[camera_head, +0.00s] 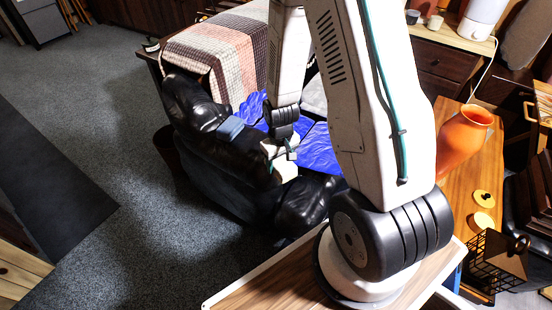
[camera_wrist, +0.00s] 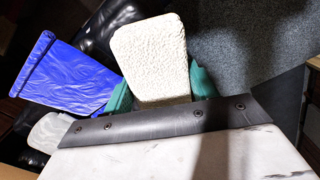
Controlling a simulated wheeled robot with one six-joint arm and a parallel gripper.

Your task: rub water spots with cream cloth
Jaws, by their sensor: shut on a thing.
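My gripper (camera_head: 281,152) is over the black leather seat (camera_head: 225,160) in the head view. In the wrist view its two teal fingers (camera_wrist: 162,88) are shut on the cream cloth (camera_wrist: 150,55), a pale, textured block with rounded corners that sticks out beyond them. Part of the cloth shows pale below the gripper in the head view (camera_head: 286,172). I cannot tell whether the cloth touches the seat. No water spots can be made out in either view.
A crumpled blue sheet (camera_head: 318,155) lies on the seat, also in the wrist view (camera_wrist: 68,75). A checked blanket (camera_head: 225,50) is behind. An orange vase (camera_head: 464,140) stands on the wooden table (camera_head: 448,112) at right. Grey carpet (camera_head: 90,150) is clear at left.

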